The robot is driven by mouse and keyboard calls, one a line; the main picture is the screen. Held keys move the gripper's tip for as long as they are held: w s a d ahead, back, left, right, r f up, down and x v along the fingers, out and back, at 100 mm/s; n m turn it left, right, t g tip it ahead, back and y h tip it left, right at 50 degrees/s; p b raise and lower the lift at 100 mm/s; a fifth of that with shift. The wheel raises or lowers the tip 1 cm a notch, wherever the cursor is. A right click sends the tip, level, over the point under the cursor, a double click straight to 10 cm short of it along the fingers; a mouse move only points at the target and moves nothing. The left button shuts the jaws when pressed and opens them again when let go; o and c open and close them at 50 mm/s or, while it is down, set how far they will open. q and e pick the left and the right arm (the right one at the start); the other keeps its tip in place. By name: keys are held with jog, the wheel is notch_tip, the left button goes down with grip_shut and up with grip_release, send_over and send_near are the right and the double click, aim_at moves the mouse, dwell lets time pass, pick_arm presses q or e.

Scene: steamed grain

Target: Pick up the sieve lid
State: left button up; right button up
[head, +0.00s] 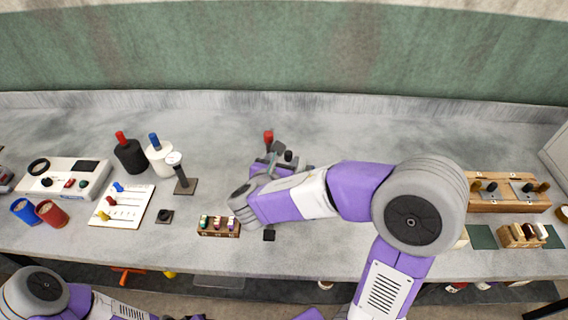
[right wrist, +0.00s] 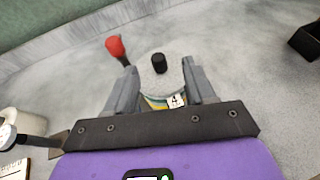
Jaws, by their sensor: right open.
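The sieve lid (right wrist: 152,78) is a round grey disc with a black knob (right wrist: 160,62) in the right wrist view. It sits on top of a short stack with coloured bands and a label reading 4. My right gripper (right wrist: 160,88) is open, with one finger on each side of the lid and stack. I cannot tell whether the fingers touch it. In the head view the right gripper (head: 270,166) hides most of the stack, and the black knob (head: 288,155) shows just beyond it. My left arm is at the bottom left, with its gripper out of view.
A red-topped tool (head: 268,137) stands close behind the gripper. A small rack with coloured pieces (head: 218,227) lies in front, and a dark stand (head: 183,182) is to the left. Black and white bottles (head: 130,157) stand further left. The bench's back middle is clear.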

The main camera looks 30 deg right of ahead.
aim_at(289, 152)
jog(key=shift+w+d+f+b, duration=0.15)
jog(key=shift+w+f+b, duration=0.2)
jog(key=shift+f, duration=0.4)
jog(key=shift+w+d+f, duration=0.1)
jog(key=shift+w+d, duration=0.05)
jog(key=shift+d, duration=0.2)
jog(key=b+x, duration=0.1)
jog(key=x, duration=0.5)
jog(key=shift+w+a, duration=0.1)
jog(key=shift+w, duration=0.2)
pick_arm(q)
notch_tip(289, 152, down, 2)
jog(key=shift+w+f, duration=0.15)
jog(key=shift+f, duration=0.1)
pick_arm(e)
jog(key=shift+c, duration=0.2)
grip_shut()
